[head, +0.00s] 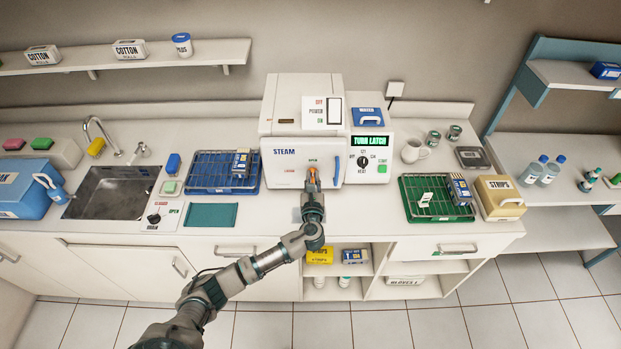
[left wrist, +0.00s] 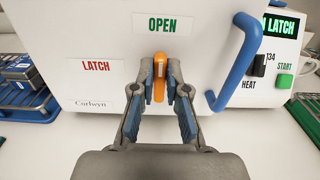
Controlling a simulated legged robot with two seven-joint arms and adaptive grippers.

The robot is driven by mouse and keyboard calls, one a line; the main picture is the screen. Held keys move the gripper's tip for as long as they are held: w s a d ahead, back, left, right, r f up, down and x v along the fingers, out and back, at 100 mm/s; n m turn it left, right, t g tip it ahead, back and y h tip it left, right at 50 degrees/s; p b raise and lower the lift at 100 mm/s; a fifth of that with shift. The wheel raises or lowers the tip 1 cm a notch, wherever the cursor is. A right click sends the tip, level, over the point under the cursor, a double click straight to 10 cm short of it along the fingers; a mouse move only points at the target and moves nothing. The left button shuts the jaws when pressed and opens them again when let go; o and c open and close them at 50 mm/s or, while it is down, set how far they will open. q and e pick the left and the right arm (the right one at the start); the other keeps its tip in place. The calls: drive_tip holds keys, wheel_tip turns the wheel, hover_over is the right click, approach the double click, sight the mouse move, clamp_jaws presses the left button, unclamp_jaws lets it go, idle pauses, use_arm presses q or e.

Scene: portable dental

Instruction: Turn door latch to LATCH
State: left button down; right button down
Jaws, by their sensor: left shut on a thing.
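The white STEAM sterilizer (head: 285,152) stands on the counter with its front door closed. An orange door latch (left wrist: 160,68) sits on the door front, pointing upright toward the OPEN label (left wrist: 162,25). The LATCH label (left wrist: 96,66) is to its left. My left gripper (left wrist: 160,90) is shut on the orange latch, with a finger on each side. In the head view my left gripper (head: 312,188) reaches the door's lower front and covers part of it. My right gripper is not in view.
A blue door handle (left wrist: 236,62) stands just right of the latch. The display reads TURN LATCH (head: 368,141). A blue rack (head: 205,185) is left of the sterilizer, and a green rack (head: 420,212) is to the right. Bare counter lies in front of the sterilizer.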

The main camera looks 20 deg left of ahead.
use_arm(q)
drive_tip(key=shift+a, duration=0.15)
drive_tip(key=shift+n, duration=0.4)
drive_tip(key=shift+d+n, duration=0.25)
drive_tip(key=shift+n, duration=0.35)
drive_tip(key=shift+a+f+n+b, duration=0.1)
drive_tip(key=shift+a+n+b, duration=0.2)
drive_tip(key=shift+n, duration=0.6)
use_arm(e)
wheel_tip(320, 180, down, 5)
drive_tip(key=b, duration=0.4)
use_arm(q)
drive_tip(key=shift+s+a+f+n+b, duration=0.15)
drive_tip(key=shift+f+n+b, duration=0.15)
drive_tip(key=shift+n, duration=2.05)
drive_tip(key=shift+a+f+n+b, duration=0.15)
drive_tip(key=shift+f+n+b, duration=0.1)
drive_tip(key=shift+n, duration=2.15)
drive_tip(key=shift+s+a+f+n+b, duration=0.15)
drive_tip(key=shift+f+n+b, duration=0.15)
drive_tip(key=shift+n, duration=2.05)
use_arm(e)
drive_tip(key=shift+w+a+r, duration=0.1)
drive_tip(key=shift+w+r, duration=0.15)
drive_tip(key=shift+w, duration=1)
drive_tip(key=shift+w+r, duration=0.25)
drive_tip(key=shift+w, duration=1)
use_arm(q)
drive_tip(key=shift+w, duration=0.1)
